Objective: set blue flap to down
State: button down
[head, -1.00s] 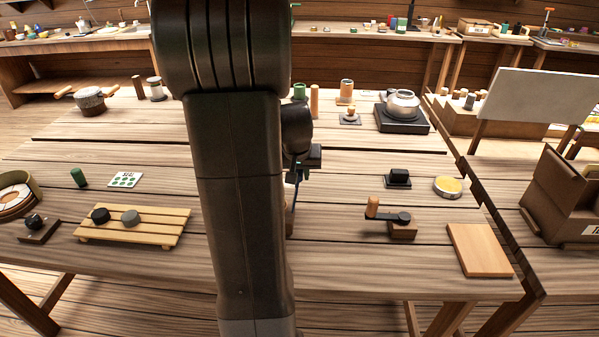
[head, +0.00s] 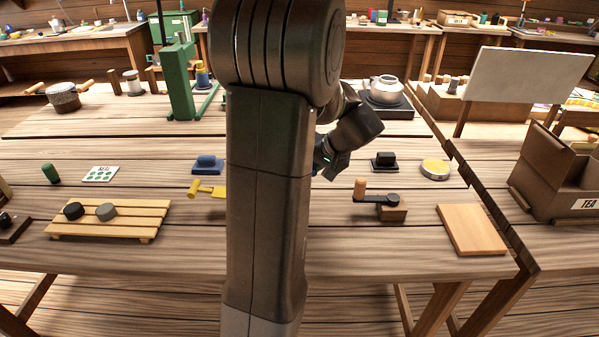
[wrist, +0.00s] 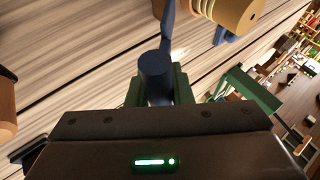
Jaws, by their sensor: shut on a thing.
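The blue flap (wrist: 155,68) shows in the wrist view as a dark blue round-ended handle with a blue bar running up from it. My gripper (wrist: 155,88) is shut on this handle, which sits between its two green fingers. In the head view my gripper (head: 328,162) is tilted down over the middle right of the table, partly behind my arm. Only a small bluish bit shows by it there, and the rest of the flap is hidden, so its exact angle cannot be told.
A yellow lever (head: 207,188) and a blue block (head: 208,164) lie left of my arm. A black lever with a wooden knob (head: 378,200), a black block (head: 384,161) and a yellow-topped tin (head: 435,169) are on the right. A green stand (head: 180,85) rises behind.

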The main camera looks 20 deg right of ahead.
jog(key=shift+s+d+f+t+y+b, duration=0.2)
jog(key=shift+d+f+y+b, duration=0.35)
jog(key=shift+f+b, duration=0.35)
jog(key=shift+s+d+f+t+y+b, duration=0.2)
jog(key=shift+d+f+y+b, duration=0.35)
jog(key=shift+f+b, duration=0.3)
jog(key=shift+m, duration=0.3)
jog(key=c, duration=1.3)
grip_release()
jog(key=v, duration=1.4)
